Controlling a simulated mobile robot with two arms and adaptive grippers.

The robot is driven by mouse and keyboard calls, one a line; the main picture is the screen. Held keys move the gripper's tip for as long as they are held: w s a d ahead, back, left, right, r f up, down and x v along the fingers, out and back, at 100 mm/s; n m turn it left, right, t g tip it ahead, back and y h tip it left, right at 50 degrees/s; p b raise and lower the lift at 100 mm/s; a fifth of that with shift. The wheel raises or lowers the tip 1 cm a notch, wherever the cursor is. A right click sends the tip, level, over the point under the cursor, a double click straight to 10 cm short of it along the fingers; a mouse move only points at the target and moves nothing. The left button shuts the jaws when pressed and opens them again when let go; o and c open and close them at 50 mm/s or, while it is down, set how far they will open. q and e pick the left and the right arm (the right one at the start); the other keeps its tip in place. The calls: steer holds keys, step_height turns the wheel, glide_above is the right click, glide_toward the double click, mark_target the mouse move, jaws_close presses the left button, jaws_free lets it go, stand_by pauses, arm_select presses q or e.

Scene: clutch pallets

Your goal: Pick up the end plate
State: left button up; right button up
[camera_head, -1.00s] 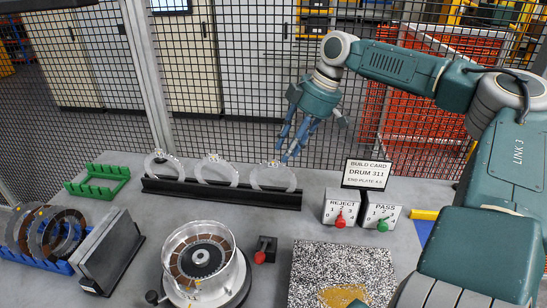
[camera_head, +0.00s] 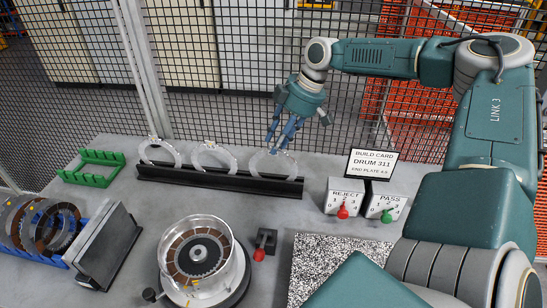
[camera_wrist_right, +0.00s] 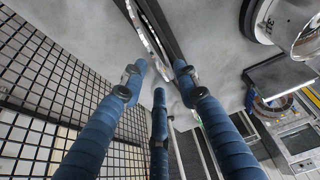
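Three pale, clear ring-shaped end plates stand upright in a black slotted rack (camera_head: 225,186): a left one (camera_head: 160,152), a middle one (camera_head: 213,158) and a right one (camera_head: 273,166). My right gripper (camera_head: 279,143), with blue fingers, points down just above the right end plate. In the right wrist view its fingers (camera_wrist_right: 160,78) are spread and empty, and the rim of an end plate (camera_wrist_right: 147,32) shows edge-on ahead, between the tip lines. I cannot tell whether any finger touches it. My left gripper is not in view.
A build card (camera_head: 372,164) stands behind the REJECT box (camera_head: 345,197) and PASS box (camera_head: 387,202), right of the rack. A clear drum (camera_head: 203,258) stands in front. A green rack (camera_head: 92,168) is at left. A mesh fence (camera_head: 220,100) runs behind the table.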

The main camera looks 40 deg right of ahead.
mark_target(255, 158)
steer(key=shift+p+x, duration=0.3)
steer(key=shift+x, duration=1.25)
steer(key=shift+r, duration=0.1)
steer(key=c, duration=0.8)
steer(key=shift+a, duration=0.1)
steer(key=shift+w+r, duration=0.1)
steer(key=shift+r, duration=0.05)
